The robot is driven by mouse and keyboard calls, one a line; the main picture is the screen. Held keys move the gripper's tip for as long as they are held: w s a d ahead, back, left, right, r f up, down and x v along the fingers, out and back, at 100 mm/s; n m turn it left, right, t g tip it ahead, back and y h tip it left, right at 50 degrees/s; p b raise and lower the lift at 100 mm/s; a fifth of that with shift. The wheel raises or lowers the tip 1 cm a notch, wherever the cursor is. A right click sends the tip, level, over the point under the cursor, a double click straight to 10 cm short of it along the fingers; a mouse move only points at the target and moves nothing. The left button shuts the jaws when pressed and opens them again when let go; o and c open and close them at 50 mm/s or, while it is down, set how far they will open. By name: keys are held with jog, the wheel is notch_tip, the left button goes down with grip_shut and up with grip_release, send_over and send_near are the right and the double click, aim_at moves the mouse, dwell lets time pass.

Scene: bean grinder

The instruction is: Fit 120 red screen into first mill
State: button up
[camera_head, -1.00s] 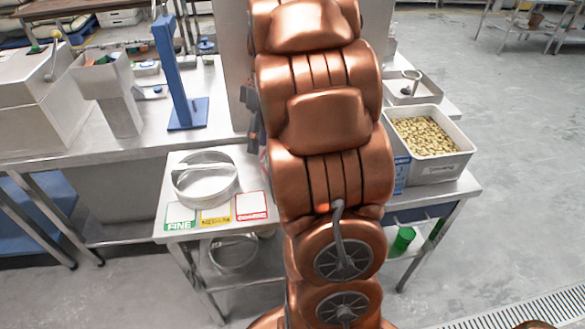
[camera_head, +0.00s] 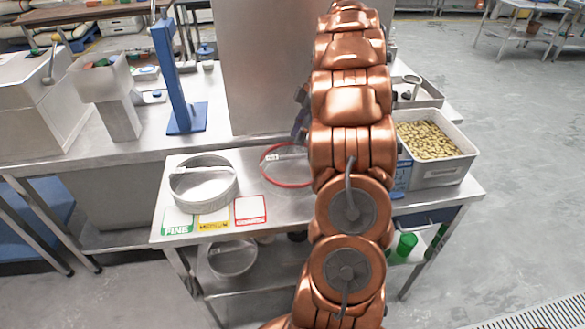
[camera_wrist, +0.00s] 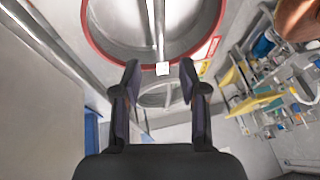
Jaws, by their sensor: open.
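The red-rimmed screen (camera_head: 289,186) lies on the steel table, partly hidden by my arm. A bar with a small white tag crosses it. In the wrist view its red rim (camera_wrist: 97,45) fills the top, with the bar running toward my gripper (camera_wrist: 160,78). My gripper is open and empty; the white tag shows between its fingertips, and I cannot tell how far beyond them it is. A grey hopper machine (camera_head: 112,100) and a crank-handled box (camera_head: 35,105) stand on the left bench. I cannot tell which is the first mill.
A plain round screen (camera_head: 204,190) sits left on the table, by green, yellow and red label cards (camera_head: 250,210). A grey bin of beans (camera_head: 437,172) stands at the right. A blue post (camera_head: 172,80) rises from the left bench. A tall grey panel stands behind.

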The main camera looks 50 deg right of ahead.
jog(key=shift+s+p+x, duration=0.2)
jog(key=shift+p+x, duration=0.55)
jog(key=shift+x, duration=1.4)
jog(key=shift+w+a+f, duration=0.1)
jog(key=shift+a+f, duration=0.1)
jog(key=shift+f, duration=0.5)
grip_shut()
